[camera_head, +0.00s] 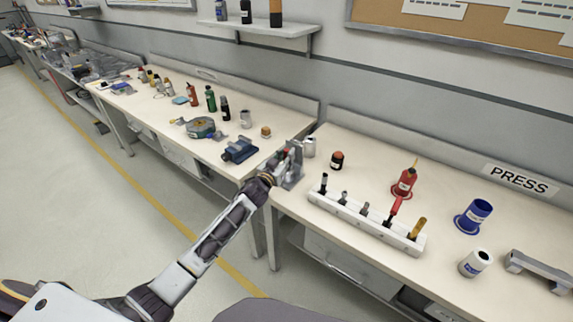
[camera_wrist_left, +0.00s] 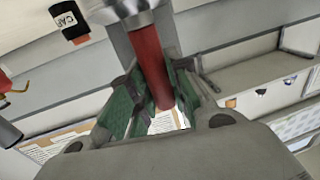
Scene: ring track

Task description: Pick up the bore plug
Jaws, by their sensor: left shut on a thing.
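My left gripper (camera_head: 282,160) is at the near right corner of the left bench, beside a grey upright bracket (camera_head: 294,168). In the left wrist view, its green-padded fingers (camera_wrist_left: 150,88) are shut on the bore plug (camera_wrist_left: 150,58), a red cylindrical handle with a shiny metal end at the top of the picture. The fingers hide part of the handle's sides. In the head view the plug is small and mostly hidden by the gripper. I cannot tell whether the plug still touches the bracket. My right gripper is not in view.
A white rack (camera_head: 365,222) with several upright tools stands on the right bench, near a red bottle (camera_head: 404,183), a blue can (camera_head: 473,217) and a dark jar (camera_head: 337,160).

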